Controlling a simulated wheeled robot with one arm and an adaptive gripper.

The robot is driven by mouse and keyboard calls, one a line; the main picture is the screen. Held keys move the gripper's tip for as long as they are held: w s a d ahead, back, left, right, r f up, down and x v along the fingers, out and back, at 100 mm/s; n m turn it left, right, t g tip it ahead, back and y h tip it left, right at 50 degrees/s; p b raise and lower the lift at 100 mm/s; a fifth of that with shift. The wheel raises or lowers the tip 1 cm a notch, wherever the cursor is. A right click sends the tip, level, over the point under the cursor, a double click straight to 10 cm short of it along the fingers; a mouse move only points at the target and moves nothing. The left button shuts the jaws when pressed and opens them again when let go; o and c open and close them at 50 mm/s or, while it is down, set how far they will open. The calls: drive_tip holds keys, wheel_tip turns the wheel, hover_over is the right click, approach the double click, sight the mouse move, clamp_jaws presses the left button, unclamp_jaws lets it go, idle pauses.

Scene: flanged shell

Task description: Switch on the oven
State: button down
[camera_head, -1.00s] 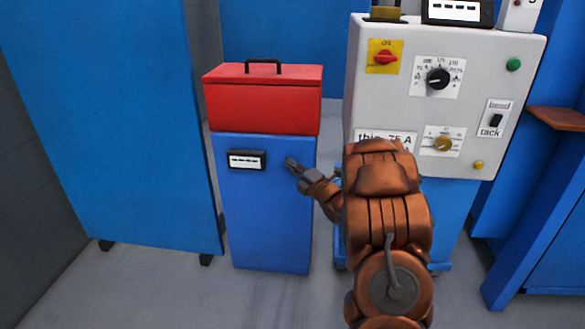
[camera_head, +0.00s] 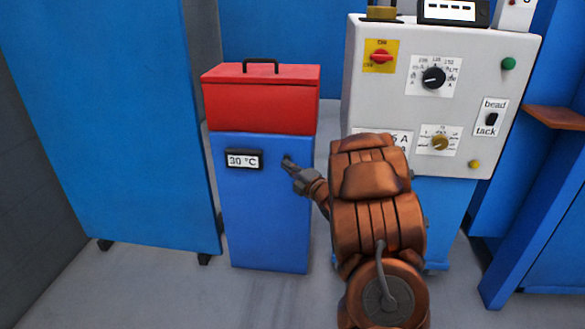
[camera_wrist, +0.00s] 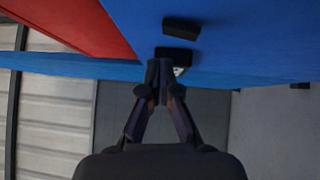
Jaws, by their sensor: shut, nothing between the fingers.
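The oven is a blue cabinet (camera_head: 265,215) with a red lid (camera_head: 262,105) that is down and has a black handle. Its small front display (camera_head: 244,160) reads 30 °C. My gripper (camera_head: 288,161) is shut and empty, with its tips at the oven's front just right of the display. In the wrist view my closed fingertips (camera_wrist: 160,66) are at the blue face (camera_wrist: 245,35), over a small dark part with a white mark that they mostly hide. A dark block (camera_wrist: 181,28) shows beyond them on that face. Whether the tips touch is unclear.
A grey machine panel (camera_head: 400,95) with several knobs and a red switch (camera_head: 381,57) stands close on the right. A tall blue panel (camera_head: 100,130) stands on feet at the left. The floor (camera_head: 190,295) in front of the oven is clear.

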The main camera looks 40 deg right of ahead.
drive_tip(key=s+r+p, duration=0.1)
drive_tip(key=s+p, duration=0.2)
drive_tip(key=s, duration=0.7)
drive_tip(key=shift+s+a+r, duration=0.15)
drive_tip(key=shift+s+r, duration=0.05)
drive_tip(key=shift+s, duration=0.2)
